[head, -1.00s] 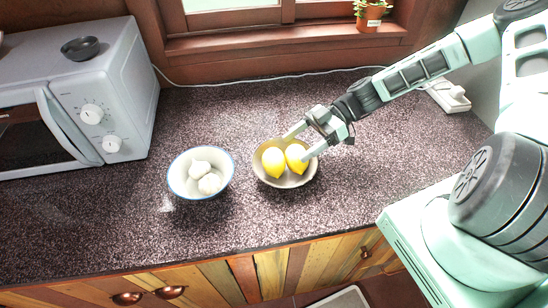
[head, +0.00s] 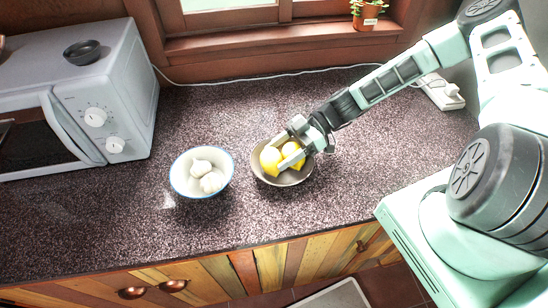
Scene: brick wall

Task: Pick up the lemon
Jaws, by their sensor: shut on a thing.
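Two yellow lemons sit in a grey-brown bowl (head: 284,181) on the counter. The left lemon (head: 270,161) is beside the right lemon (head: 298,161), and they look close together. My gripper (head: 288,152) reaches into the bowl from the upper right. Its fingers are around the right lemon, one at the far side and one across its front, and it is shut on this lemon. The fingers partly hide it. The lemon is still within the bowl; whether it touches the bottom I cannot tell.
A white microwave (head: 115,95) with a dark dish (head: 82,51) on top is further left. A white cable (head: 230,79) runs along the back. Counter in front is clear.

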